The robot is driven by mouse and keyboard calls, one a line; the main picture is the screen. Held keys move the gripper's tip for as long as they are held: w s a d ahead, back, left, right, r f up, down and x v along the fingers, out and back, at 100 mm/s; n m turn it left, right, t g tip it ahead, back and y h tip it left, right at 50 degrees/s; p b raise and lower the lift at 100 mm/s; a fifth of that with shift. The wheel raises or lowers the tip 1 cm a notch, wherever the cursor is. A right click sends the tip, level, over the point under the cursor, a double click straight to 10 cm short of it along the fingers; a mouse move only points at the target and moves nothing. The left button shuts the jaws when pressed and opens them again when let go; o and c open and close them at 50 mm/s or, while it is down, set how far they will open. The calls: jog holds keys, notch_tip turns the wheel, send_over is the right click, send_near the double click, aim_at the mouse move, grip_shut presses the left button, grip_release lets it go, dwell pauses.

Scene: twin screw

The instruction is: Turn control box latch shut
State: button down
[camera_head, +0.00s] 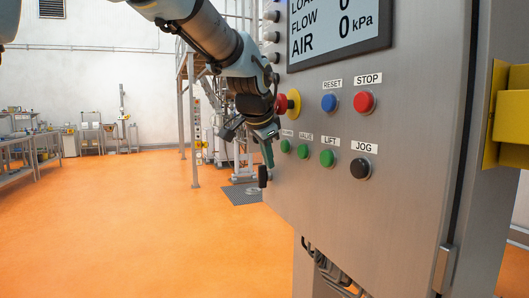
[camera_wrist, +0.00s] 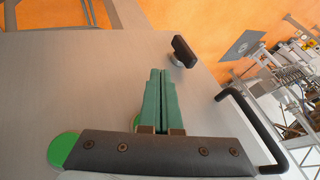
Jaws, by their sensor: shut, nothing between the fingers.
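The control box (camera_head: 400,215) is a large grey metal cabinet filling the right of the head view; its bare face also shows in the wrist view (camera_wrist: 60,75). The latch (camera_head: 263,176) is a small black handle near the box's left edge. In the wrist view the latch (camera_wrist: 184,50) is a dark bar on a short pale stem, standing just beyond the fingertips. My gripper (camera_head: 269,164) has green fingers pressed together and empty; they also show in the wrist view (camera_wrist: 160,72). The fingers appear close to the latch, with a visible gap in the wrist view.
A red emergency knob on yellow (camera_head: 288,104), a blue reset button (camera_head: 329,102), a red stop button (camera_head: 364,102), several green buttons (camera_head: 327,158) and a black jog button (camera_head: 361,168) stick out of the panel near my arm. Orange floor (camera_head: 130,210) lies open to the left.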

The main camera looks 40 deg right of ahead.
aim_at(264, 165)
jog(key=shift+w+d+f+p, duration=0.15)
jog(key=shift+w+d+f, duration=0.25)
jog(key=shift+w, duration=0.35)
jog(key=shift+w+d+f+p, duration=0.2)
jog(key=shift+w+d, duration=0.25)
jog(key=shift+w, duration=0.25)
jog(key=shift+w+d+f+p, duration=0.15)
jog(key=shift+w+d+f, duration=0.25)
jog(key=shift+w, duration=0.35)
jog(key=shift+w+d+r+g+y+p, duration=0.25)
jog(key=shift+w+r+g+p, duration=0.2)
jog(key=shift+g+p, duration=0.45)
jog(key=shift+p, duration=0.35)
jog(key=shift+w+d+r+p, duration=0.1)
jog(key=shift+w+r+p, duration=0.05)
jog(key=shift+w+p, duration=0.2)
jog(key=shift+w+d, duration=0.2)
jog(key=shift+w, duration=0.3)
jog(key=shift+w+d, duration=0.15)
jog(key=shift+w, duration=0.3)
jog(key=shift+w+d+f+p, duration=0.2)
jog(key=shift+w+d, duration=0.05)
jog(key=shift+w, duration=0.35)
jog(key=shift+w+d+f+p, duration=0.15)
jog(key=shift+w+d, duration=0.1)
jog(key=shift+w, duration=0.45)
